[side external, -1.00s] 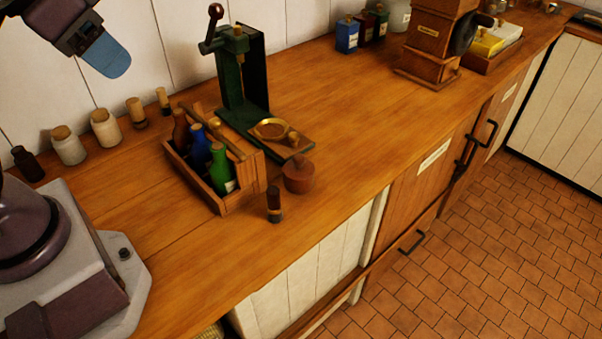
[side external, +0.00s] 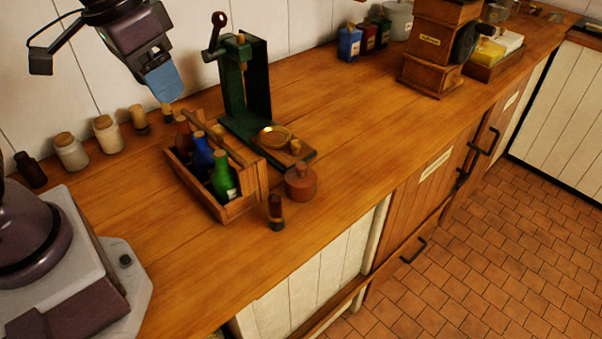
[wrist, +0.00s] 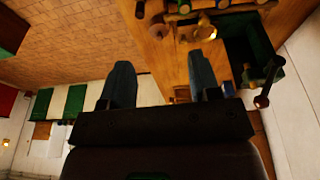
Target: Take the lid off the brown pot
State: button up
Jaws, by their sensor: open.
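The brown pot (side external: 301,187) is small, round and reddish-brown, and stands upright near the front edge of the wooden counter. Its lid (side external: 300,171), with a small knob, sits on top of it. My gripper (side external: 166,88) is high above the back of the counter, up and to the left of the pot, apart from everything. In the wrist view my gripper (wrist: 160,82) shows two blue fingers spread apart with nothing between them.
A wooden crate (side external: 200,203) of bottles stands left of the pot. A green press (side external: 233,95) with a brass dish stands behind it. A dark small bottle (side external: 275,212) is close in front. Several jars line the wall. The counter right of the pot is clear.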

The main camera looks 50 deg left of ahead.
jog(key=w+d+f+n+g, duration=0.2)
jog(key=w+f+n, duration=0.25)
jog(key=w, duration=0.35)
jog(key=n, duration=1.6)
send_over(302, 164)
notch_tip(302, 164, down, 9)
jog(key=shift+g, duration=0.4)
jog(key=f, duration=0.7)
jog(key=shift+s, duration=0.2)
jog(key=shift+w+f, duration=0.15)
jog(key=shift+f, duration=2.85)
jog(key=shift+c, duration=0.5)
jog(key=c, duration=0.9)
